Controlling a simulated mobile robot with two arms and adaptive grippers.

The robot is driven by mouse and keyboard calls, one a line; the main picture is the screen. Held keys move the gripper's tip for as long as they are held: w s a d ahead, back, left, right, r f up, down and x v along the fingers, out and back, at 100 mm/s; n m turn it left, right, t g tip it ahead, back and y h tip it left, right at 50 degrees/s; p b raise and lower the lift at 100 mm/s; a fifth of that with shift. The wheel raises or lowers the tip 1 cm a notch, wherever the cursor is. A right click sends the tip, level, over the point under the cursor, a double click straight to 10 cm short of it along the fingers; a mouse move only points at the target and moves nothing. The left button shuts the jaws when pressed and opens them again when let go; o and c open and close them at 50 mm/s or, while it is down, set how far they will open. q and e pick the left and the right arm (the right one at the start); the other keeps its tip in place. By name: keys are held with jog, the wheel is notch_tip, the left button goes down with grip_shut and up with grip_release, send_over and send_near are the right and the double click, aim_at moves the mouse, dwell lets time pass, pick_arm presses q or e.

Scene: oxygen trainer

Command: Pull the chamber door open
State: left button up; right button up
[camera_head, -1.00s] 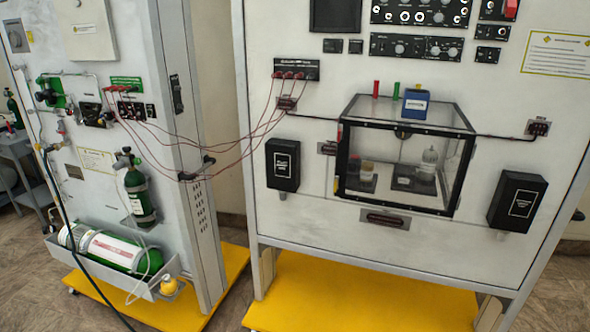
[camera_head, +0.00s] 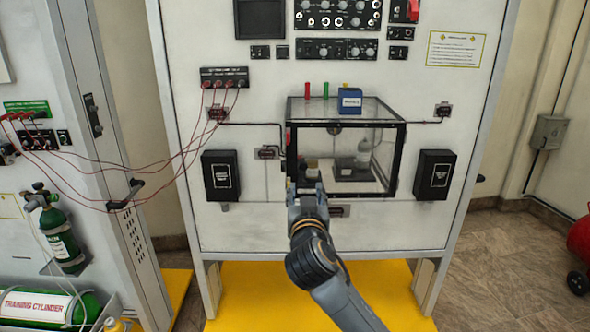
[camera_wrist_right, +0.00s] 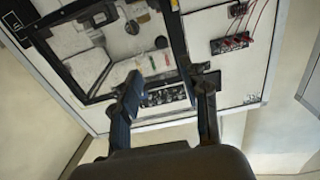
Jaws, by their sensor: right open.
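The chamber (camera_head: 345,110) is a clear box with black edges, mounted on the white panel. Its door (camera_head: 393,160) is the black-framed clear front and looks shut in the head view. My right gripper (camera_head: 305,188) is in front of the chamber's lower left corner and covers part of the door frame. In the right wrist view the two fingers of my right gripper (camera_wrist_right: 168,98) are spread apart with nothing between them. The black chamber frame (camera_wrist_right: 62,68) shows beyond them, to the left. Contact with the door cannot be told. My left gripper is out of view.
Black boxes flank the chamber on the left (camera_head: 221,176) and right (camera_head: 434,175). Red cables (camera_head: 170,165) run to the left panel. A blue box (camera_head: 349,101) and coloured pegs stand on the chamber top. Inside are small items, including a clear jar (camera_head: 365,150).

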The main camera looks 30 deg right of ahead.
aim_at(303, 168)
jog(key=p+x, duration=0.3)
jog(key=x, duration=0.7)
jog(key=shift+a, duration=0.1)
jog(key=shift+w+d, duration=0.35)
jog(key=shift+w, duration=0.25)
jog(key=shift+c, duration=0.5)
grip_shut()
